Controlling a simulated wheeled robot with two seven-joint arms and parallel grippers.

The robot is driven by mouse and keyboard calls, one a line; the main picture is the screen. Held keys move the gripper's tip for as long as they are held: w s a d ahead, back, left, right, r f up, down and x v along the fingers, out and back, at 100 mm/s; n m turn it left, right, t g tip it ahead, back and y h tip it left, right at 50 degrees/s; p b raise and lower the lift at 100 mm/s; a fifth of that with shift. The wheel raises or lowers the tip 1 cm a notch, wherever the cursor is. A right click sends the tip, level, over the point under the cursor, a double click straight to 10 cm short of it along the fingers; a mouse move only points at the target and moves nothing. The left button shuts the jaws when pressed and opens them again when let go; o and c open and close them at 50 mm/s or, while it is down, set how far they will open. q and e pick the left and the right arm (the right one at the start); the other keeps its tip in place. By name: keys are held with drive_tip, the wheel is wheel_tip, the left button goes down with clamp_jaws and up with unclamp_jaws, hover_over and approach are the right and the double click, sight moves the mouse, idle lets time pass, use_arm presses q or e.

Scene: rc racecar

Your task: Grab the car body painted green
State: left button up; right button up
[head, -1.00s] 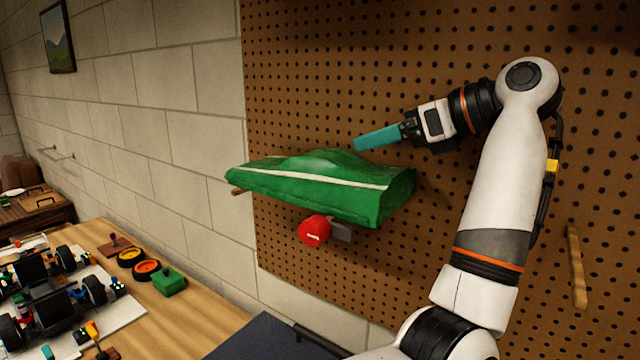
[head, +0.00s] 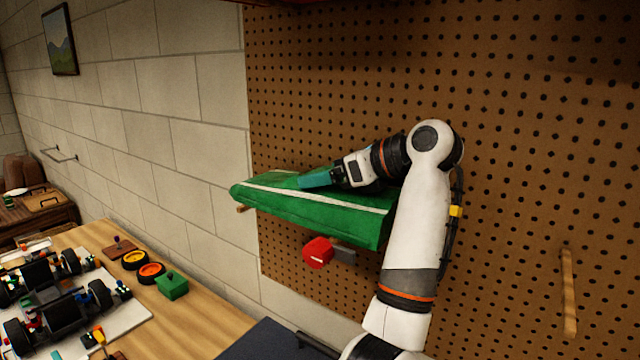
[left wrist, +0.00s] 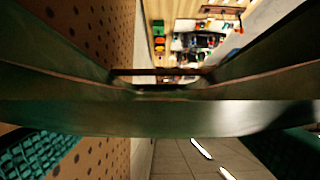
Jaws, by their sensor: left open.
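The green car body (head: 335,215) with a white stripe rests on pegs at the brown pegboard. It also spans the left wrist view (left wrist: 150,118), close to the camera. My left gripper (head: 314,179), with teal fingers, is at the upper rear side of the car body, pointing left. In the left wrist view its teal finger pads show at both lower corners, apart, with the body across the space between them. It is open; contact with the body cannot be told. The wrist and fingers hide part of the body's top. My right gripper is not in view.
A red and grey object (head: 318,252) sticks out below the car body. The pegboard (head: 530,150) stands behind, with a wooden peg (head: 568,292) at right.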

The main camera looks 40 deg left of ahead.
use_arm(q)
drive_tip(key=shift+d, duration=0.2)
drive_tip(key=shift+c, duration=1)
drive_tip(key=c, duration=0.9)
